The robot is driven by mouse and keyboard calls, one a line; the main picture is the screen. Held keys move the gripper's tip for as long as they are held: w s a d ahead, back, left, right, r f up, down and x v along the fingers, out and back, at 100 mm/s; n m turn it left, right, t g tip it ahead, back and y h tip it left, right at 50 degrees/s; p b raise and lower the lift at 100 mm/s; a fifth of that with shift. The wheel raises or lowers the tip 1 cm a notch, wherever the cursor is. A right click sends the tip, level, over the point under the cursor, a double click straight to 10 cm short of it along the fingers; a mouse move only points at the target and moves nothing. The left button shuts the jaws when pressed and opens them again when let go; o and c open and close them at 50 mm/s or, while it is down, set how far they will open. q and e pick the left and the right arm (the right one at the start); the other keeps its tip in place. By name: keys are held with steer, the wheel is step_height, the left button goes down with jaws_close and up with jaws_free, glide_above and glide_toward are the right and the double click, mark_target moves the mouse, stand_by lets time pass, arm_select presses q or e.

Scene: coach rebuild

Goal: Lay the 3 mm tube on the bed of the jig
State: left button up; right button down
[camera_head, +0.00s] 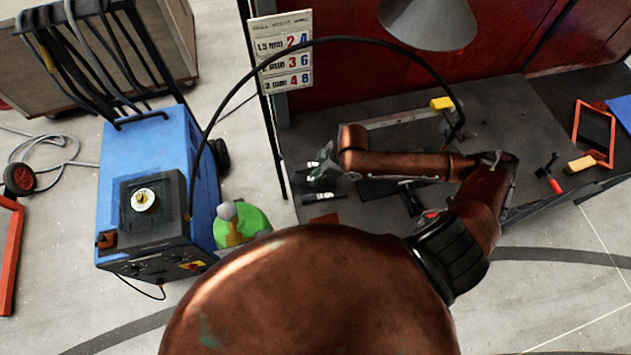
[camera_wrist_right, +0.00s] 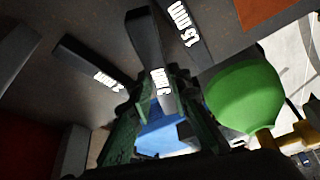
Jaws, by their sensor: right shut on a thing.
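My right gripper (camera_head: 322,174) is over the left end of the dark bench. In the right wrist view its green-tinged fingers (camera_wrist_right: 155,122) are shut on a dark tube (camera_wrist_right: 146,35) with a white label that seems to read 3 mm. I cannot tell whether the tube is clear of the bench. Two similar labelled tubes lie beside it, one marked 1.5 mm (camera_wrist_right: 182,25) and one at the left (camera_wrist_right: 85,62) that seems to read 2 mm. The jig may be the pale rail (camera_head: 400,118) at the bench's back; I cannot be sure. My left gripper is not seen.
A blue machine (camera_head: 150,160) stands left of the bench, with a black cable arching over it. A green rounded thing (camera_head: 245,222) is beside the machine. A yellow block (camera_head: 442,103), a black tool (camera_head: 410,198) and a red-handled tool (camera_head: 555,185) are on the bench.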

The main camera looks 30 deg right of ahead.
steer(key=shift+f, duration=1.6)
steer(key=c, duration=2.1)
jaws_free()
steer(key=shift+f, duration=0.1)
